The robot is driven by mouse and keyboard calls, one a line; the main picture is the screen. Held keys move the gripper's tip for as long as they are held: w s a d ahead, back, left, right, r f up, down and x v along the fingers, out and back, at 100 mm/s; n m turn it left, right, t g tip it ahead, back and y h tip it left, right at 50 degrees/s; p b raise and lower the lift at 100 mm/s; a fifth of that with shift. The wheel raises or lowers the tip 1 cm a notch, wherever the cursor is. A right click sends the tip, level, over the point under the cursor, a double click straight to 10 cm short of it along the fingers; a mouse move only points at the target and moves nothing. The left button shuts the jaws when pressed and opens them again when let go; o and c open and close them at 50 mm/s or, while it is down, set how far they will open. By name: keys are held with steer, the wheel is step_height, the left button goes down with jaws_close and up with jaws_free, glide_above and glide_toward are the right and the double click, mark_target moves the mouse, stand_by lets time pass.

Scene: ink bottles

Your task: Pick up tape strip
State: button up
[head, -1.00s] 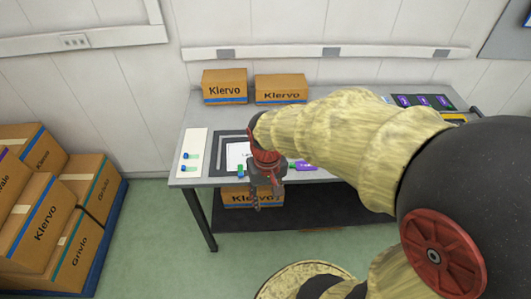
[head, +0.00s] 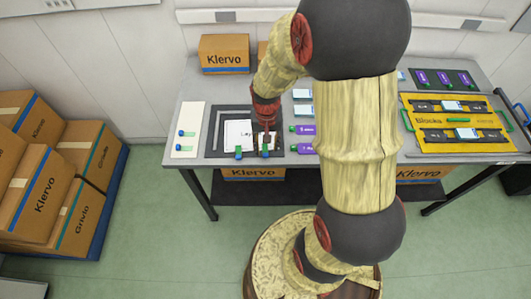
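Two small green-and-blue pieces, which look like tape strips, lie on a white card (head: 190,113): one upper (head: 186,133), one lower (head: 184,148). Two similar pieces are near the front of a dark mat (head: 214,146): one left (head: 239,153), one right (head: 265,151). They are too small to tell for certain what they are. My gripper (head: 265,139) points down over the mat, just above or at the right piece. I cannot tell whether it touches it. The fingers are too small to show open or shut. A white sheet (head: 237,130) lies on the mat, left of my gripper.
Purple-labelled items with green ends (head: 304,148) lie right of the mat, partly behind my arm. A yellow tray (head: 411,146) stands at the right, a dark tray (head: 408,88) behind it. A cardboard box (head: 224,54) stands at the back. Grey table (head: 192,90) is bare around the card.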

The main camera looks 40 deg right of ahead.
mark_target(266, 154)
steer(key=f, duration=0.1)
steer(key=f+b, duration=0.1)
steer(key=f, duration=0.3)
steer(key=shift+w+b, duration=0.25)
steer(key=shift+b, duration=0.05)
steer(key=shift+r, duration=0.1)
steer(key=shift+c, duration=0.5)
steer(key=c, duration=0.7)
